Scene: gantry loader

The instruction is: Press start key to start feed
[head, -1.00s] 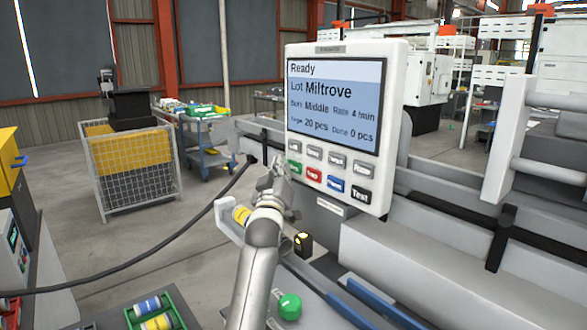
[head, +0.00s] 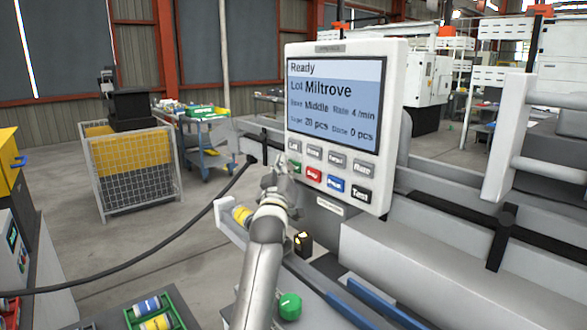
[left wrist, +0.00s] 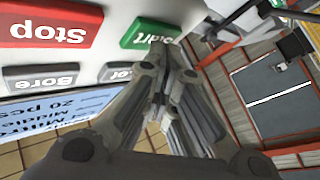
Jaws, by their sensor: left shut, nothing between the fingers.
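The control panel (head: 396,130) is a white box with a screen (head: 333,104) reading "Ready", "Lot Miltrove", "20 pcs" and "0 pcs". Two rows of keys sit below the screen. The green start key (head: 295,167) is at the left of the lower row, partly behind my left gripper (head: 281,165). In the left wrist view the green start key (left wrist: 151,33) shows upside down, just beyond the fingertips of my left gripper (left wrist: 160,75). The fingers are shut and empty. I cannot tell whether they touch the key. My right gripper is not in view.
The red stop key (head: 314,174) is right beside the start key, then a blue key (head: 336,184) and a black Test key (head: 361,193). A green knob (head: 290,306) stands below. A green tray (head: 172,307) with cylinders is at lower left.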

